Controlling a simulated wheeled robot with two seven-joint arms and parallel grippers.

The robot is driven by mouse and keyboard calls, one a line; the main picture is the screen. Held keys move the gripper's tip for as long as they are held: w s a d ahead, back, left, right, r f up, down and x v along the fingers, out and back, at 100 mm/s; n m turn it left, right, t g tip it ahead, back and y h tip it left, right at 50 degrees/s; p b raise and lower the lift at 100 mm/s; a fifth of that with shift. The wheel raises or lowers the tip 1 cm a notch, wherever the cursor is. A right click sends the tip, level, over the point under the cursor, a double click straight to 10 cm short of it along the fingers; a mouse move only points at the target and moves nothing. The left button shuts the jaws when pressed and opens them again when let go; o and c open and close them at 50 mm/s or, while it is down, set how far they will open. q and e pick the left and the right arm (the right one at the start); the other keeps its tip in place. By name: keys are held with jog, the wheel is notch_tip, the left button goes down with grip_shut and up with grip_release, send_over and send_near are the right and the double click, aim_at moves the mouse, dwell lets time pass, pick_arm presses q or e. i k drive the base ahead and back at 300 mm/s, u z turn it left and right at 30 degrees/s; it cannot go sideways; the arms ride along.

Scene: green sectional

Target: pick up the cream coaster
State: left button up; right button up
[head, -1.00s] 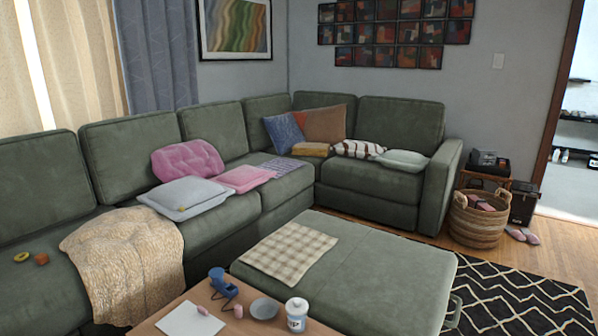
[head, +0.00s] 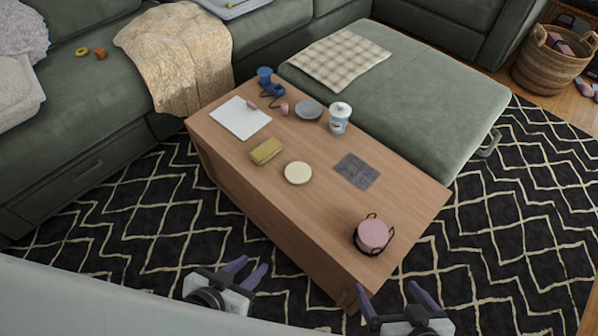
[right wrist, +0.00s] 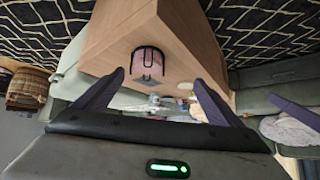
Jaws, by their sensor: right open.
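The cream coaster (head: 298,173) is a flat round disc lying on the wooden coffee table (head: 330,235), near its middle. My left gripper (head: 250,268) is open and empty in front of the table's long near side, lower in the head view. My right gripper (head: 389,290) is open and empty in front of the table's near end. In the right wrist view its fingers (right wrist: 159,78) are spread with nothing between them. Both grippers are well apart from the coaster.
A yellow-green block (head: 266,151) lies left of the coaster and a dark grey mat (head: 356,171) right of it. A pink round stack in a black holder (head: 373,235) stands at the near end. A white jar (head: 340,117) stands farther back. The green ottoman (head: 430,90) adjoins the table.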

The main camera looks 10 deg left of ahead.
aim_at(297, 173)
jog(key=u, duration=2.3)
jog(key=i, duration=2.35)
jog(key=z, duration=3)
